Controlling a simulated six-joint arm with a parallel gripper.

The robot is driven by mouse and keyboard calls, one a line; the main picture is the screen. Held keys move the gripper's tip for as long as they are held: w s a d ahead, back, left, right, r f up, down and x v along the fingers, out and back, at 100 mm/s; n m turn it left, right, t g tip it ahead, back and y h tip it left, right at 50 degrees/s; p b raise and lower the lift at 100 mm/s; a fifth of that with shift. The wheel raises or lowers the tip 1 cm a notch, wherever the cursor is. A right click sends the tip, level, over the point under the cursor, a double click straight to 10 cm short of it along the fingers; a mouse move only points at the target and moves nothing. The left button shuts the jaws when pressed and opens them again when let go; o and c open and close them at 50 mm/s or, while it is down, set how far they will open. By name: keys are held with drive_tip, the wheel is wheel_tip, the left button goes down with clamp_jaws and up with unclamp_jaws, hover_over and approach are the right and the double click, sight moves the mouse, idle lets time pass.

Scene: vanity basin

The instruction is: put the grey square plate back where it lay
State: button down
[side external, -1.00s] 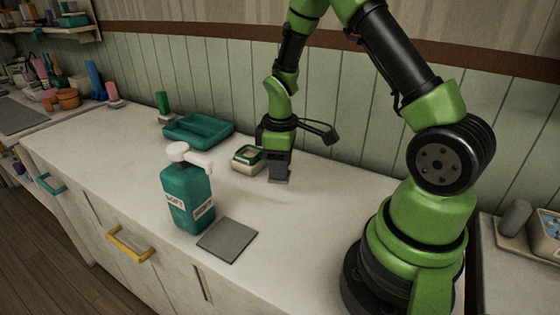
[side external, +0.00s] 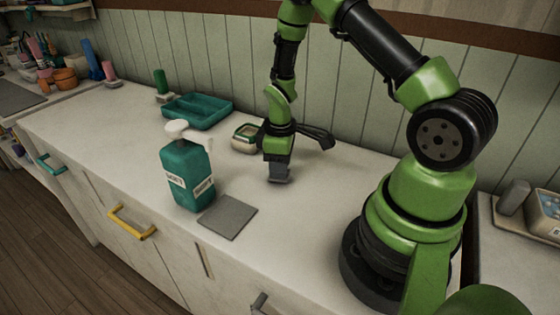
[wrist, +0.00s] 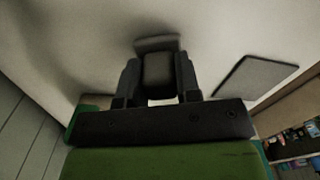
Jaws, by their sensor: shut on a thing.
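A thin dark grey square plate (side external: 228,217) lies flat on the white counter, just right of the teal pump bottle. It also shows at the right in the wrist view (wrist: 256,78), apart from my gripper. My gripper (side external: 278,172) points down over the counter, behind and to the right of that plate. Its fingers (wrist: 158,75) are shut on a small grey piece (wrist: 157,44), whose flat lighter end sticks out past the fingertips. The fingers hide most of this piece, so I cannot tell its full shape or whether it touches the counter.
The teal pump bottle (side external: 187,178) stands left of the plate. A teal tray (side external: 197,110) and a small cream and green box (side external: 245,138) are behind. A green bottle (side external: 160,83) stands farther back. The counter right of the plate is clear.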

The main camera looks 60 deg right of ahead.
drive_tip(key=shift+f, duration=0.5)
idle(0.3)
drive_tip(key=c, duration=0.7)
unclamp_jaws()
drive_tip(key=shift+c, duration=0.2)
drive_tip(key=shift+r, duration=0.1)
wheel_tip(320, 180, up, 10)
drive_tip(key=shift+f, duration=0.15)
